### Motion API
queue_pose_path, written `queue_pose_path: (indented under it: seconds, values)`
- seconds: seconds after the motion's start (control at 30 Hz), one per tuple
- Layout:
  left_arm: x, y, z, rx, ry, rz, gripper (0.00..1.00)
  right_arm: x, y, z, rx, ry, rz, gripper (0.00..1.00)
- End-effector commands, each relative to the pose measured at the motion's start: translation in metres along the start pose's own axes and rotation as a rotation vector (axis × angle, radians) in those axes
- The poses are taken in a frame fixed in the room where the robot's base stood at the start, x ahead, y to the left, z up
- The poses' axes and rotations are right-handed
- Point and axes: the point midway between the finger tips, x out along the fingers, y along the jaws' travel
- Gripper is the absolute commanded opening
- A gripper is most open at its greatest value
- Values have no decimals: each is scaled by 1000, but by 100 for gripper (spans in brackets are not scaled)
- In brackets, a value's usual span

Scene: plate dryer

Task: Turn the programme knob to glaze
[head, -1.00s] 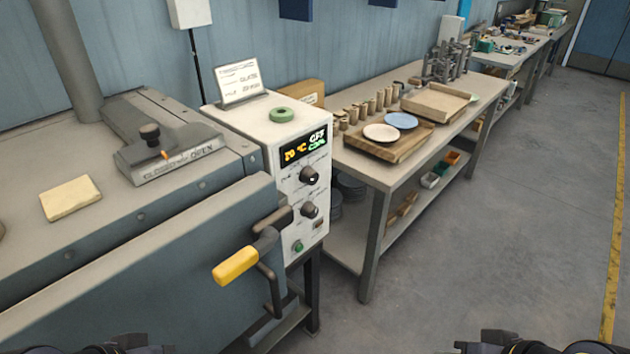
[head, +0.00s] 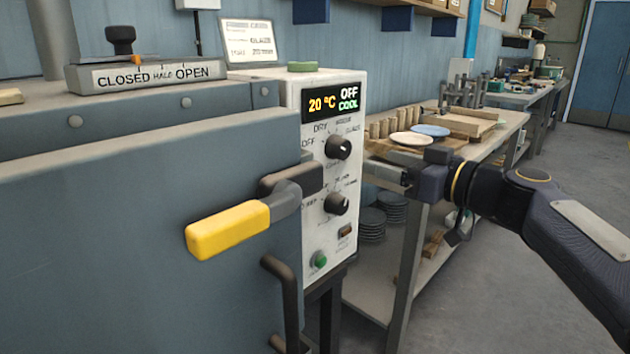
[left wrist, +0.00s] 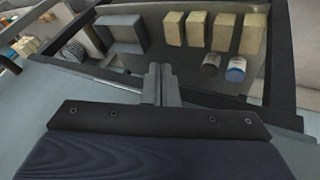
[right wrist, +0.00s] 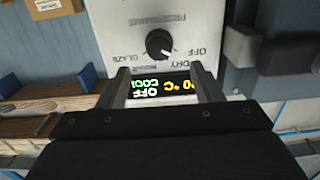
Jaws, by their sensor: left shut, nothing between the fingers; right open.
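The programme knob (head: 338,146) is the upper black knob on the white control panel (head: 347,240). OFF, DRY and GLAZE labels ring it. The display (head: 331,103) above reads 20 °C, OFF and COOL. My right gripper (head: 385,175) is just right of the panel, fingers toward it, apart from the knob. In the right wrist view the panel appears upside down; the knob (right wrist: 160,44) lies beyond and between the open fingers (right wrist: 160,76). My left gripper (left wrist: 157,82) is shut and empty in the left wrist view, away from the knob.
A second black knob (head: 337,204) and a green button (head: 319,261) are below. The yellow door handle (head: 228,230) juts out left of the panel. A workbench (head: 510,118) with plates stands behind my right gripper. Blocks (left wrist: 197,29) lie near my left gripper.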

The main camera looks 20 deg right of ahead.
Motion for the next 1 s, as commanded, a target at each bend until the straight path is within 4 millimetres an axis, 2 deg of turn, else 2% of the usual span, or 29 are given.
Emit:
queue_pose_path:
  seconds: [0.17,0.53,0.7,0.93,1.0]
  values:
    - [1,-1,0,0,1,0,0,13,4,-2,-14,11,5,60]
    - [-1,0,0,0,0,0,0,68,3,-2,-11,9,3,60]
    - [-1,0,-1,0,0,0,0,78,3,-2,-12,10,4,60]
    - [-1,0,0,0,0,0,0,78,3,-2,-12,10,4,60]
    - [-1,0,0,0,0,0,0,78,3,-2,-12,10,4,52]
